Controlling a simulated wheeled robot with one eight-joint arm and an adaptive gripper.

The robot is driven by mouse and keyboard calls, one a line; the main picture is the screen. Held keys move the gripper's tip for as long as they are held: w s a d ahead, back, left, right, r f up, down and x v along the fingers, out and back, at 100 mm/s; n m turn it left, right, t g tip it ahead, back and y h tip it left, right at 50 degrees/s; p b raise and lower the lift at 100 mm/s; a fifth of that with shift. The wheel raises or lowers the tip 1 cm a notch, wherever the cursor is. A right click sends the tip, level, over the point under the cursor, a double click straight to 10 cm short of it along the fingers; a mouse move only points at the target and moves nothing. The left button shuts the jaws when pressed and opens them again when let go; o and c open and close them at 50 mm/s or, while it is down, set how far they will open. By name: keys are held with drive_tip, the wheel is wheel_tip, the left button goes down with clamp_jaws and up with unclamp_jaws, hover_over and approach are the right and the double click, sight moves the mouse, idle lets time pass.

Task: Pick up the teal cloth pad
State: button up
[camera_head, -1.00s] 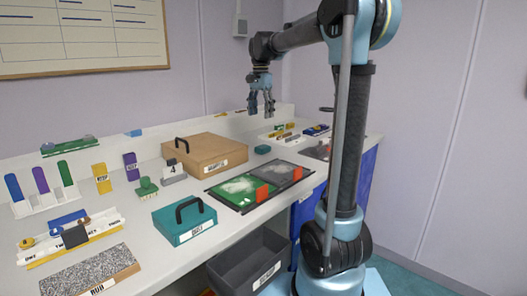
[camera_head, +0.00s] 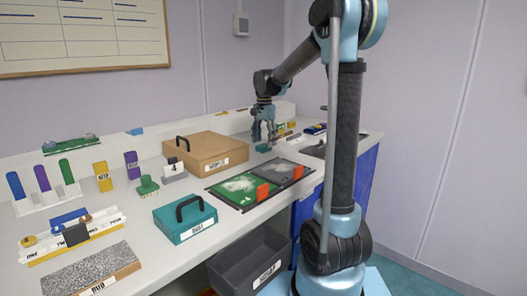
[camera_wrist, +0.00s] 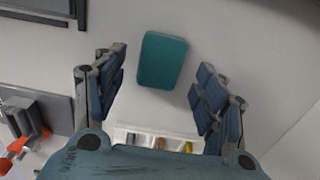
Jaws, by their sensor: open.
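The teal cloth pad (camera_wrist: 162,60) is a small rounded rectangle lying flat on the white bench. In the head view the pad (camera_head: 263,148) lies right of the brown case, just under my gripper (camera_head: 264,136). In the wrist view my gripper (camera_wrist: 160,76) is open and empty, with one finger to the left and one to the right of the pad. Free bench shows between the pad and each finger. I cannot tell the exact height of the fingertips above the bench.
The brown case (camera_head: 206,152) stands left of the pad. A dark-framed tray (camera_head: 290,170) with green and grey panels lies in front. A white rack of small items (camera_wrist: 158,140) is close by in the wrist view. A teal toolbox (camera_head: 184,219) stands nearer the front left.

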sight(264, 145)
drive_tip(key=shift+f, duration=1.2)
drive_tip(key=c, duration=1)
drive_tip(key=shift+o, duration=0.2)
wheel_tip(264, 145, up, 10)
drive_tip(key=shift+o, duration=0.6)
